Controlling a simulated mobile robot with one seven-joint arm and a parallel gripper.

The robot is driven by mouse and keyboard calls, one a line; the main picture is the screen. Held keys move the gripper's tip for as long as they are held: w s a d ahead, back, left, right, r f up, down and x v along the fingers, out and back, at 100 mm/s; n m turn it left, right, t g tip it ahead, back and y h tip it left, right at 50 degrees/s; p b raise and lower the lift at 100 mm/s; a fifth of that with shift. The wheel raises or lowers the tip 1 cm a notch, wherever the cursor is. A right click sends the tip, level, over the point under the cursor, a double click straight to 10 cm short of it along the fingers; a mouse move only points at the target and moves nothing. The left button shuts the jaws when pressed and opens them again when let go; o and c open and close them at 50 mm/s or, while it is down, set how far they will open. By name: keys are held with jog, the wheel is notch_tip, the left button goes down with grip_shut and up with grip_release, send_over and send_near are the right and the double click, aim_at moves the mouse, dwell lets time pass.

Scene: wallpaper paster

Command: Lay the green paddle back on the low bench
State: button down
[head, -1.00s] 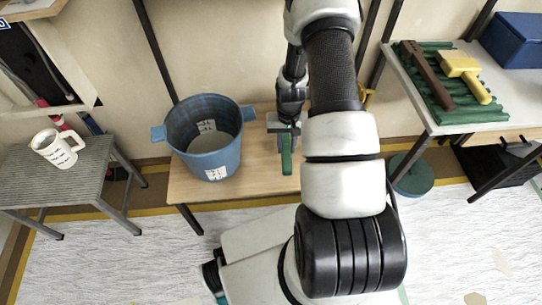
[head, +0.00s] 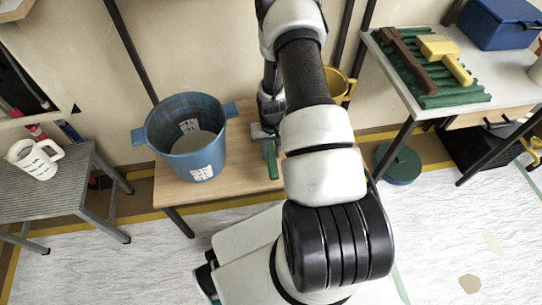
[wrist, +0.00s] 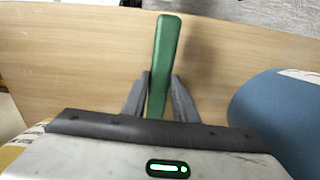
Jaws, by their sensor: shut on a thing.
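The green paddle (head: 271,160) is in my gripper, over the low wooden bench (head: 237,158) to the right of the blue bucket. In the wrist view the paddle (wrist: 165,62) stands out between the two grey fingers of my gripper (wrist: 159,95), which are shut on it. The bench top (wrist: 90,62) fills most of the wrist view behind it. I cannot tell whether the paddle touches the bench. My arm hides part of the bench's right side in the head view.
A blue bucket (head: 187,143) stands on the bench, close beside my gripper. A yellow mug-like container (head: 335,85) is behind my arm.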

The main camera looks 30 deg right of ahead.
notch_tip(320, 180, down, 3)
jog(key=shift+r, duration=0.2)
jog(key=c, duration=1.4)
grip_release()
